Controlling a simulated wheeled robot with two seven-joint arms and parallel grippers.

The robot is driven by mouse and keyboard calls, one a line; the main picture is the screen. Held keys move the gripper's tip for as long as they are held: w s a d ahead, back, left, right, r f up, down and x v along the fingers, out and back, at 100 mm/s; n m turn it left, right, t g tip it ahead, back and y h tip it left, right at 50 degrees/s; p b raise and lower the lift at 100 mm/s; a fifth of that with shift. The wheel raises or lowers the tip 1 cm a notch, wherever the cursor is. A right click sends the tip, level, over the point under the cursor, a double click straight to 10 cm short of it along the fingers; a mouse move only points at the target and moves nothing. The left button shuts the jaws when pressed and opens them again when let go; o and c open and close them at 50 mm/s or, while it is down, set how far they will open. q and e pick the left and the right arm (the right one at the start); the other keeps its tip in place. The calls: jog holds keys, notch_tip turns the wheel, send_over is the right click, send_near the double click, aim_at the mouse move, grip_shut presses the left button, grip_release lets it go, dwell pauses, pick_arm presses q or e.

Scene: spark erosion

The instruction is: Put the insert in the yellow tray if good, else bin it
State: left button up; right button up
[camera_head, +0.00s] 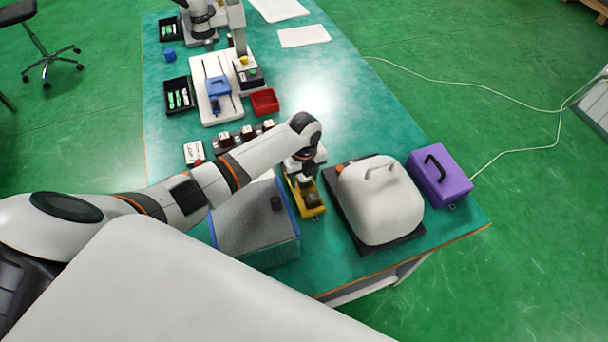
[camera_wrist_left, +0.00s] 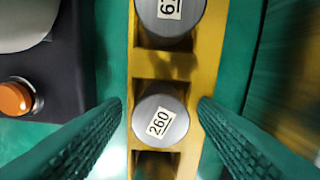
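The yellow tray (camera_head: 317,210) lies on the teal table in the head view, partly hidden by my left arm. In the left wrist view the tray (camera_wrist_left: 160,65) runs from top to bottom. A grey round insert (camera_wrist_left: 160,120) marked 260 sits in one of its compartments. Another grey insert (camera_wrist_left: 168,18), its label cut off by the picture edge, sits above it. My left gripper (camera_head: 304,182) is over the tray. In the wrist view its fingers (camera_wrist_left: 160,135) are spread on both sides of the 260 insert, with gaps. A red bin (camera_head: 265,102) stands farther back. My right gripper is not seen.
A grey tank with blue edges (camera_head: 250,222) stands left of the tray. A white-covered machine (camera_head: 380,205) with an orange button (camera_wrist_left: 14,98) stands right of it, then a purple case (camera_head: 440,178). Small blocks (camera_head: 247,133) and black trays (camera_head: 178,97) lie farther back.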

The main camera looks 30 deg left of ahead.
pick_arm(q)
jog(key=shift+r, duration=0.25)
notch_tip(320, 180, up, 12)
jog(key=shift+b, duration=0.4)
dwell(0.4)
